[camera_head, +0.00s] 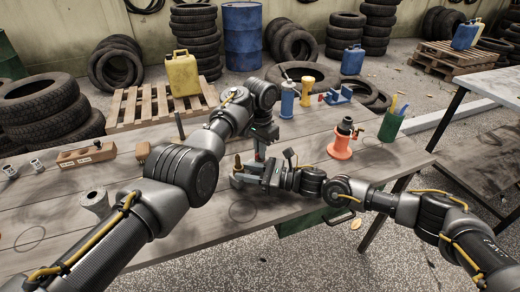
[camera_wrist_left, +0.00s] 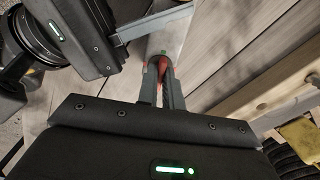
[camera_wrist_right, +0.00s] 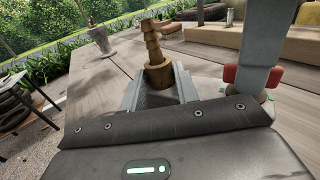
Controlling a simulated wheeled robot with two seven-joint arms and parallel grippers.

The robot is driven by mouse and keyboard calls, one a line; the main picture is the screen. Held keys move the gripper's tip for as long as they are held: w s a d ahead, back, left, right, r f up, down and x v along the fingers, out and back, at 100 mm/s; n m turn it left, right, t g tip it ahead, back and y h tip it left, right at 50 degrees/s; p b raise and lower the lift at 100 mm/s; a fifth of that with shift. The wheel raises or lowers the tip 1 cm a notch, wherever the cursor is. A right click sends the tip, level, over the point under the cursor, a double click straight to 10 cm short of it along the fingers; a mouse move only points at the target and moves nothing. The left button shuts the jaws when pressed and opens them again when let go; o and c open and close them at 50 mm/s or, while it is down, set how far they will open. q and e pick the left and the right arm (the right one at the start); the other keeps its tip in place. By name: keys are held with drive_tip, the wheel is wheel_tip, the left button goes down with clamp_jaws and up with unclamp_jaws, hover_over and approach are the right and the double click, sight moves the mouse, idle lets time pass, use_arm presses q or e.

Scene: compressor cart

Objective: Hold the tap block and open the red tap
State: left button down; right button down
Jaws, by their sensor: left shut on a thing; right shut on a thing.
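The brass ridged nozzle of the tap block (camera_wrist_right: 155,52) stands upright at my right gripper's fingers in the right wrist view. It also shows in the head view (camera_head: 238,162). My right gripper (camera_head: 243,179) comes in from the right, low over the table, and is shut on the tap block, whose body is mostly hidden by the fingers. My left gripper (camera_head: 261,152) points down beside it and is shut on the red tap (camera_wrist_left: 163,68). Red ends of the tap show on both sides of the left fingers in the right wrist view (camera_wrist_right: 230,73).
An orange stand (camera_head: 341,146) and a green bin (camera_head: 390,125) are to the right. A blue bottle (camera_head: 287,100) and a yellow item (camera_head: 307,88) stand behind. A wooden block (camera_head: 87,154), a brush (camera_head: 143,151) and a grey roll (camera_head: 95,200) lie left. The front table edge is close.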

use_arm(q)
drive_tip(key=c, duration=1.5)
unclamp_jaws()
drive_tip(key=shift+c, duration=0.2)
